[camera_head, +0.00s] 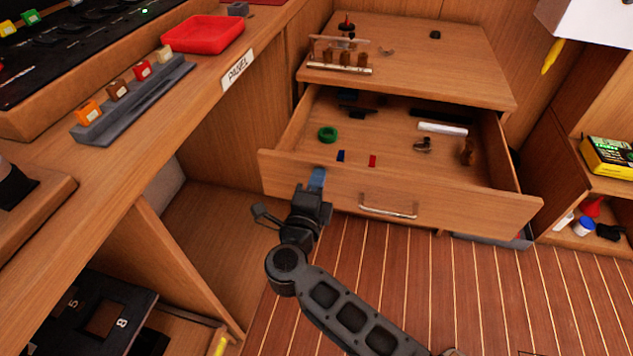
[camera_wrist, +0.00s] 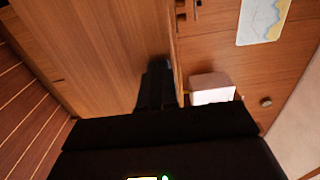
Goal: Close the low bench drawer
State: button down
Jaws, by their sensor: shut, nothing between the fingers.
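The low bench drawer (camera_head: 460,196) is pulled well out of the wooden bench in the head view. Its front has a metal bar handle (camera_head: 388,208) near the middle. Inside lie a green ring, small blue and red pieces, a white cylinder and dark items. My gripper (camera_head: 317,180) is shut and empty at the left part of the drawer front, left of the handle. Its tips overlap the front panel; I cannot tell whether they touch it. In the wrist view the dark fingers (camera_wrist: 157,85) point at a wooden surface.
A small rack (camera_head: 340,66) and loose items stand on the bench top (camera_head: 450,60). A wooden counter (camera_head: 215,90) with a red tray (camera_head: 203,34) lies to the left. A shelf with a yellow box (camera_head: 607,157) is at the right. The striped floor before the drawer is clear.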

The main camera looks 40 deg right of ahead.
jog(key=b+x, duration=0.7)
jog(key=x, duration=2.5)
jog(key=shift+r, duration=0.25)
jog(key=shift+d, duration=0.1)
